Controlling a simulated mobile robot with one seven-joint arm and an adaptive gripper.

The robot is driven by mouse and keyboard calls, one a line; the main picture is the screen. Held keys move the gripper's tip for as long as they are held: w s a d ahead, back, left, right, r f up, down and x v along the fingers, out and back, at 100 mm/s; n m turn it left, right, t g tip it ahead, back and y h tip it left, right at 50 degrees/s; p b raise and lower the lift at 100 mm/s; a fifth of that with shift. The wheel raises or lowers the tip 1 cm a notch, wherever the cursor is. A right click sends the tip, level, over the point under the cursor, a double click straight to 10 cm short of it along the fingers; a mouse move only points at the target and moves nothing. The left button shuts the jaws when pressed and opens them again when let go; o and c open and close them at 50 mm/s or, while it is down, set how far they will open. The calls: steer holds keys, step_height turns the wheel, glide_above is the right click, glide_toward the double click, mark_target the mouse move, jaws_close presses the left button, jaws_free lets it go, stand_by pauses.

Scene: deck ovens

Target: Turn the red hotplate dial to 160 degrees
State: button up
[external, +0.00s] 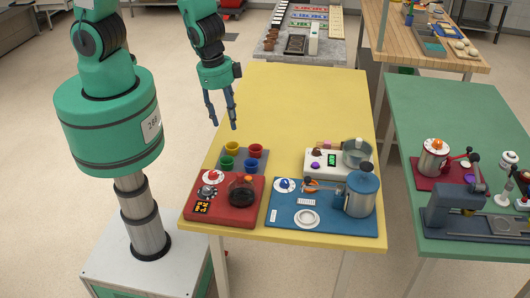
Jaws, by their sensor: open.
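The red hotplate (236,222) sits at the front left corner of the yellow table. A round white dial (207,191) with red on it is on its left side, with a small dark display of orange characters in front. The dial's exact angle is too small to read. A dark round glass vessel (243,190) stands on the plate, right of the dial. My gripper (224,126) is open and empty, pointing down near the table's left edge, above and behind the red hotplate. It is clear of the dial.
A grey rack (260,165) with coloured cups stands behind the hotplate. A blue board (345,226) with a metal pot is to its right. A white device (313,169) with a green display stands behind that board. The table's back half is clear.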

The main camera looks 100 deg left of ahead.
steer(key=w+a+r+n+t+b, duration=0.1)
steer(key=a+r+b, duration=0.2)
steer(key=r, duration=0.6)
steer(key=shift+w+r+n+t+b, duration=0.3)
steer(key=shift+t+b, duration=0.1)
steer(key=shift+b, duration=0.95)
steer(key=shift+a+r, duration=0.15)
steer(key=s+r+n+t+b, duration=0.1)
steer(key=s+r+t+b, duration=0.1)
steer(key=s+r+b, duration=0.8)
steer(key=shift+s+r+n+h, duration=0.4)
steer(key=shift+s+r, duration=0.45)
steer(key=shift+r, duration=0.1)
stand_by(0.7)
